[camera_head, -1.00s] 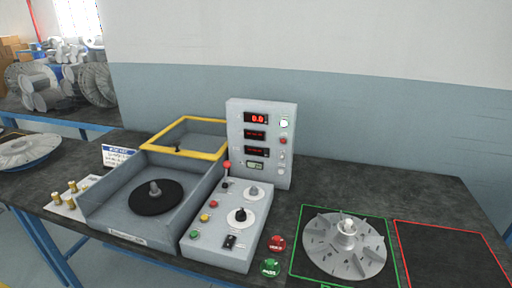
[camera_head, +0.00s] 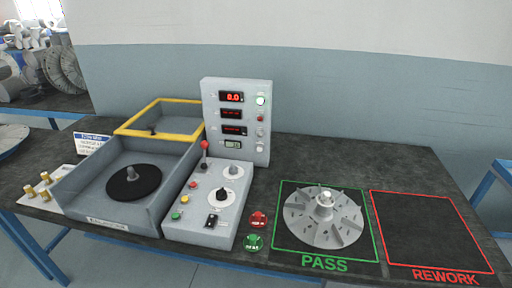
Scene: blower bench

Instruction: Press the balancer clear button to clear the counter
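The balancer's upright display panel (camera_head: 236,123) stands at the back of the bench, with red digits on dark displays; the top one seems to read 0.0. A small grey display (camera_head: 233,145) sits below them. On its right edge are a lit whitish-green button (camera_head: 261,100), a red button (camera_head: 260,117) and paler buttons below. The labels are too small to read, so I cannot tell which one is the clear button. The sloped control box (camera_head: 210,204) in front has a red-tipped lever, knobs and small coloured buttons. Neither of my grippers is in view.
The balancer tray with a black disc (camera_head: 134,183) is left of the control box. Red (camera_head: 259,219) and green (camera_head: 253,242) round buttons sit on the bench. A finned impeller (camera_head: 323,216) lies in the green PASS square; the red REWORK square (camera_head: 428,230) is empty.

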